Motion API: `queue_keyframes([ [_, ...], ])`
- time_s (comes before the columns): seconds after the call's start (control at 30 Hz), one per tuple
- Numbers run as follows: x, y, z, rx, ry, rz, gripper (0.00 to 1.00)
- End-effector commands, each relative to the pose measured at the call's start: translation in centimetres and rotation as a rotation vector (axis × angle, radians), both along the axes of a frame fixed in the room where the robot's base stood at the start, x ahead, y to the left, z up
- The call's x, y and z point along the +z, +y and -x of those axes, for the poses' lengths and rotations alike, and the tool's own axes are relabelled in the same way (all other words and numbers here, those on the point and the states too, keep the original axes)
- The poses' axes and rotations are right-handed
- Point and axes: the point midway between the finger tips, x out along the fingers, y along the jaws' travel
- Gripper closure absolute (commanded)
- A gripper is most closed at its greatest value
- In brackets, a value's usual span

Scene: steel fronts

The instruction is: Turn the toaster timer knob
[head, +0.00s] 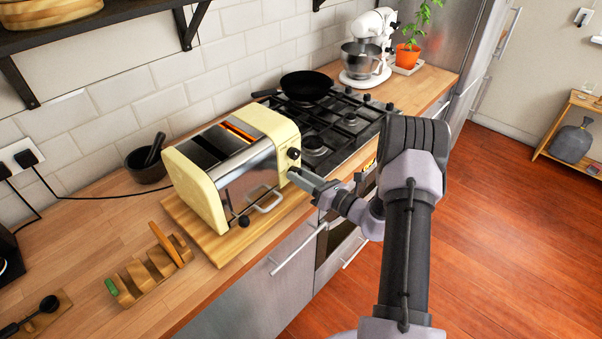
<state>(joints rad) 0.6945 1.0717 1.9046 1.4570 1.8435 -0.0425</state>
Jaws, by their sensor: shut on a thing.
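The toaster (228,172) is cream yellow with shiny metal sides and sits on a wooden board on the counter. Orange-glowing slots show in its top. A black knob or lever (293,153) sticks out of its right end, just above my fingertips. My gripper (295,173) reaches in from the right and is shut at the toaster's right end, on what seems to be the timer knob. The fingers hide most of what they hold, so its setting cannot be read.
A gas hob (330,125) with a black pan (306,85) lies behind the toaster. Open floor is at right.

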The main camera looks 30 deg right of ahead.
Motion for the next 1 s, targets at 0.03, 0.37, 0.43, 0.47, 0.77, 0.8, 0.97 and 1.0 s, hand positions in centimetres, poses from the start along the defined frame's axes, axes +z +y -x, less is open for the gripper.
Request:
queue_keyframes([
  [0.03, 0.07, 0.05, 0.04, 0.001, 0.013, -0.028, 1.00],
  [0.37, -0.04, 0.04, 0.04, 0.001, 0.068, -0.174, 1.00],
  [0.43, -0.05, 0.03, 0.02, 0.001, 0.075, -0.191, 1.00],
  [0.47, -0.06, 0.04, 0.03, 0.001, 0.077, -0.197, 1.00],
  [0.77, -0.11, 0.04, 0.03, 0.001, 0.085, -0.217, 1.00],
  [0.8, -0.12, 0.03, 0.03, 0.001, 0.085, -0.217, 1.00],
  [0.97, -0.12, 0.04, 0.04, 0.001, 0.085, -0.216, 1.00],
  [1.0, -0.13, 0.04, 0.04, 0.001, 0.085, -0.216, 1.00],
])
